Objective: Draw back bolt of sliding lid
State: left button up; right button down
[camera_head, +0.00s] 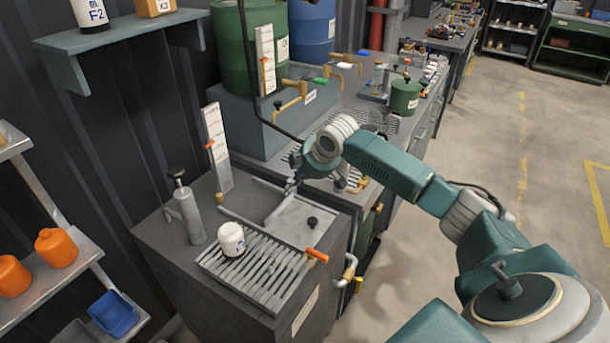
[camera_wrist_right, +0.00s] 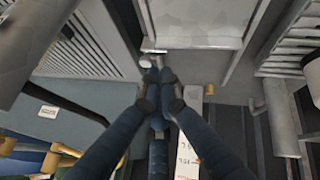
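The sliding lid (camera_head: 287,222) is a pale grey plate with a black knob (camera_head: 312,222), set in rails on top of the dark grey cabinet. In the wrist view a pale plate, seemingly the lid (camera_wrist_right: 200,22), fills the top middle. A small metal piece with a round end, probably the bolt (camera_wrist_right: 146,62), shows at its near edge. My right gripper (camera_head: 290,188) is low at the lid's far left end. In the wrist view its fingertips (camera_wrist_right: 160,76) are together beside the round end; whether they touch it is unclear. My left gripper is out of view.
A slatted grate (camera_head: 255,272) bears a white container (camera_head: 231,239). A hand pump (camera_head: 187,212) and a white gauge board (camera_head: 217,148) stand behind. An orange-tipped lever (camera_head: 317,255) is at the front edge. Green (camera_head: 240,45) and blue drums stand beyond. Floor at right is clear.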

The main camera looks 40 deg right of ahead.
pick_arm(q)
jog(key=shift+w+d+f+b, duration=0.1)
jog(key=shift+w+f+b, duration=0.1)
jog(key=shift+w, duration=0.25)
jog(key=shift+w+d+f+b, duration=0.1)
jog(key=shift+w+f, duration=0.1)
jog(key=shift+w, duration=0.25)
pick_arm(e)
jog(key=v, duration=0.3)
jog(key=shift+d+r, duration=0.15)
jog(key=shift+r, duration=0.15)
jog(key=shift+s, duration=0.1)
